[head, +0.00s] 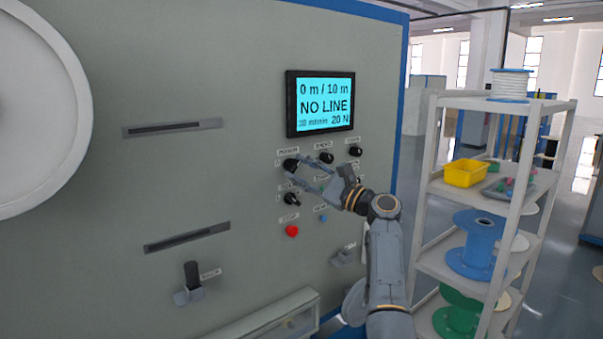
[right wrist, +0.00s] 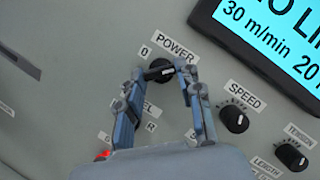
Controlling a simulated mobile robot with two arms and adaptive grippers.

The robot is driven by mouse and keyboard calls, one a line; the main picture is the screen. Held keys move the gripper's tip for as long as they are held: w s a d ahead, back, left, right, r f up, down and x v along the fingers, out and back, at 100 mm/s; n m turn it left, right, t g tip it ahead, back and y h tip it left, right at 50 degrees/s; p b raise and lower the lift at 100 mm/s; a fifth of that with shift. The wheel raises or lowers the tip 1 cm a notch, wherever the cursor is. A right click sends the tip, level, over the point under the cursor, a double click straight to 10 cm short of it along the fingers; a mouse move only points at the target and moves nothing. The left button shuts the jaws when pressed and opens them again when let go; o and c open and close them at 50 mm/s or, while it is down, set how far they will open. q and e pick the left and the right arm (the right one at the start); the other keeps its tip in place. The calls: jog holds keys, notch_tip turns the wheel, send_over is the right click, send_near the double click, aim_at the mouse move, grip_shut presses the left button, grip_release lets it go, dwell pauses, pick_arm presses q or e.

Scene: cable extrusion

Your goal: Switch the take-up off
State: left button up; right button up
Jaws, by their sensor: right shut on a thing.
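The take-up's grey panel (head: 230,100) fills the left and middle of the head view. Its black power knob (head: 290,164) sits below the display, and in the right wrist view the knob (right wrist: 160,72) shows under the label POWER, with a 0 to its upper left. My right gripper (head: 297,167) is shut on the power knob, one finger on each side of it; the fingertips (right wrist: 159,71) also show in the right wrist view. The lit display (head: 321,103) reads 0 m / 10 m, NO LINE, 30 m/min, 20 N. My left gripper is out of view.
A speed knob (head: 325,157) and a tension knob (head: 355,151) sit to the right. Another black knob (head: 292,198), a red stop button (head: 292,231) and a blue button (head: 323,218) are below. A shelf rack (head: 432,187) with spools and a yellow bin (head: 466,173) stands at right.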

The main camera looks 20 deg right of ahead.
jog(key=n+g, duration=0.1)
jog(key=n, duration=0.3)
jog(key=n+g+h, duration=0.1)
jog(key=n, duration=0.3)
jog(key=r+n+g, duration=0.1)
jog(key=n+g, duration=0.1)
jog(key=n, duration=0.2)
jog(key=shift+d+h+b, duration=0.1)
jog(key=shift+h+b, duration=0.3)
jog(key=n+h+p, duration=0.1)
jog(key=n, duration=0.2)
jog(key=shift+g, duration=0.4)
jog(key=shift+n+h+p, duration=0.45)
jog(key=shift+n+h, duration=0.15)
jog(key=shift+n, duration=0.1)
jog(key=o, duration=1.1)
jog(key=shift+o, duration=0.2)
jog(key=shift+r, duration=0.1)
